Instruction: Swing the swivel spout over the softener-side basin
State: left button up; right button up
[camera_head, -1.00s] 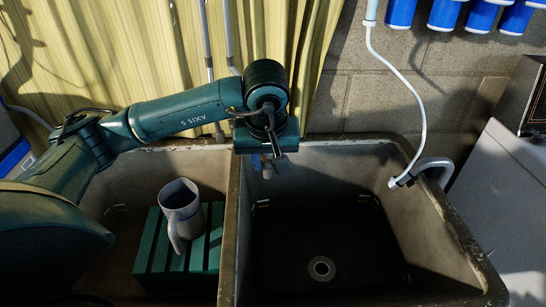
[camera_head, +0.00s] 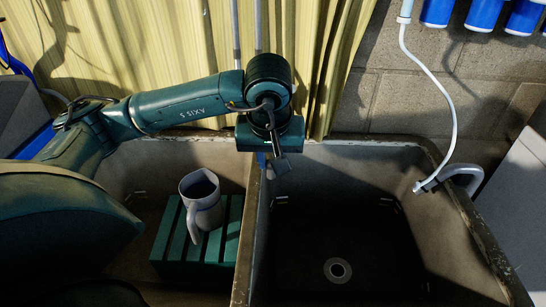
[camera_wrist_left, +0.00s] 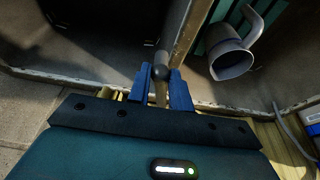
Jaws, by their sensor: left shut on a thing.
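The twin sink has a left basin (camera_head: 135,160) and a right basin (camera_head: 405,185), with a divider (camera_head: 246,240) between them. My left gripper (camera_head: 268,158) is above the back end of the divider, slightly to its right. In the left wrist view its blue fingers (camera_wrist_left: 163,92) are shut on the swivel spout (camera_wrist_left: 160,72), whose dark rounded end shows between them. In the head view a short grey piece of the spout (camera_head: 281,167) hangs below the gripper, over the right basin's back left corner. The rest is hidden. My right gripper is out of view.
A grey jug (camera_head: 201,198) stands on a green slatted crate (camera_head: 170,238) in the left basin. The right basin holds only its drain (camera_head: 337,270). A white hose (camera_head: 451,110) hangs at right. Blue canisters (camera_head: 487,12) are on the wall; a yellow curtain (camera_head: 150,45) hangs behind.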

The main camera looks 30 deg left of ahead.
pick_arm(q)
jog(key=shift+s+a+f+b, duration=0.1)
jog(key=shift+s+a+b, duration=0.75)
jog(key=shift+s+a, duration=0.85)
jog(key=shift+w+a, duration=0.1)
jog(key=shift+w, duration=0.05)
jog(key=shift+a, duration=0.2)
jog(key=shift+s+a+b, duration=0.3)
jog(key=shift+a+b, duration=0.1)
jog(key=shift+a, duration=0.3)
jog(key=shift+s+a+b, duration=0.3)
jog(key=shift+a+b, duration=0.1)
jog(key=shift+a, duration=0.35)
jog(key=shift+s+a+b, duration=0.3)
jog(key=shift+a+b, duration=0.1)
jog(key=shift+a, duration=0.3)
jog(key=shift+a, duration=0.1)
jog(key=shift+o, duration=0.4)
jog(key=shift+s+a+b, duration=0.15)
jog(key=shift+a+b, duration=0.95)
jog(key=shift+a, duration=1.4)
